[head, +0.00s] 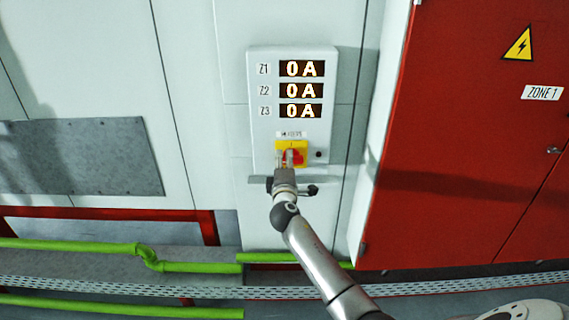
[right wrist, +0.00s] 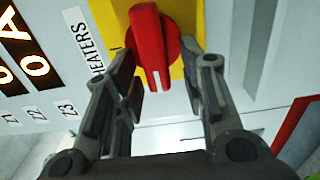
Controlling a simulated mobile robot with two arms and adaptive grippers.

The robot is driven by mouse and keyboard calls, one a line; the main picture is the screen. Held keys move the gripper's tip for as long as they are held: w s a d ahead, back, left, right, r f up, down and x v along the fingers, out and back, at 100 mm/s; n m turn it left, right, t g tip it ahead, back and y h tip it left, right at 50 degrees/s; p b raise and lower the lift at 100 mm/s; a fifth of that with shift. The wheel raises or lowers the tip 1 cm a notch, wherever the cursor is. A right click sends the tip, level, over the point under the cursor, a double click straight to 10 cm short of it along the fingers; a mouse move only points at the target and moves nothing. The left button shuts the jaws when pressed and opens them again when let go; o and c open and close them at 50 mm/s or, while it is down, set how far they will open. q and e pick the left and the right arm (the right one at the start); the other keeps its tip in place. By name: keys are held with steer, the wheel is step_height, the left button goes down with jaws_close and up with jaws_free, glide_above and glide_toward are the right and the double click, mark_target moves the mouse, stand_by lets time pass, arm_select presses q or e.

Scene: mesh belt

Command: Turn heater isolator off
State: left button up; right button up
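The heater isolator is a red rotary handle (right wrist: 150,50) on a yellow plate (right wrist: 188,14), below the displays on a pale wall panel (head: 262,130). In the head view the yellow plate (head: 300,146) is partly covered by my gripper. In the right wrist view the handle runs roughly along the HEATERS label, with a pale mark near its lower end. My right gripper (right wrist: 166,72) is open, one finger on each side of the handle, with visible gaps. It also shows in the head view (head: 288,160). My left gripper is not in view.
Three displays (head: 301,90) marked Z1, Z2 and Z3 each read 0 A. A red ZONE 1 cabinet (head: 470,140) stands to the right. Green pipes (head: 90,247) and a perforated tray (head: 120,288) run along the bottom.

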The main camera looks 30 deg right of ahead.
steer(key=v, duration=1.2)
stand_by(0.6)
steer(key=s+a+f+g+y, duration=0.1)
steer(key=a+f+g+y, duration=0.1)
steer(key=f, duration=0.8)
steer(key=s+a+f+g+y, duration=0.1)
steer(key=a+f+y, duration=0.1)
steer(key=f, duration=0.8)
steer(key=s+a+f+m+g+y, duration=0.1)
steer(key=s+a+f+g, duration=0.1)
steer(key=s+f, duration=0.7)
steer(key=s+a+f+m+g+y, duration=0.2)
steer(key=s+f+g, duration=0.15)
steer(key=f, duration=0.95)
steer(key=s+a+f+m+g, duration=0.1)
steer(key=s+f, duration=0.5)
steer(key=s, duration=0.6)
steer(key=s+a+f+m+g+y, duration=0.1)
steer(key=s+f+m+g, duration=0.2)
steer(key=s, duration=1)
steer(key=s+a+f+m+g+y, duration=0.1)
steer(key=s+f+m+g, duration=0.1)
steer(key=s+f, duration=0.7)
steer(key=s, duration=0.3)
steer(key=shift+s+a+f+m, duration=0.2)
steer(key=shift+s+f+m, duration=0.05)
steer(key=shift+s+m, duration=0.05)
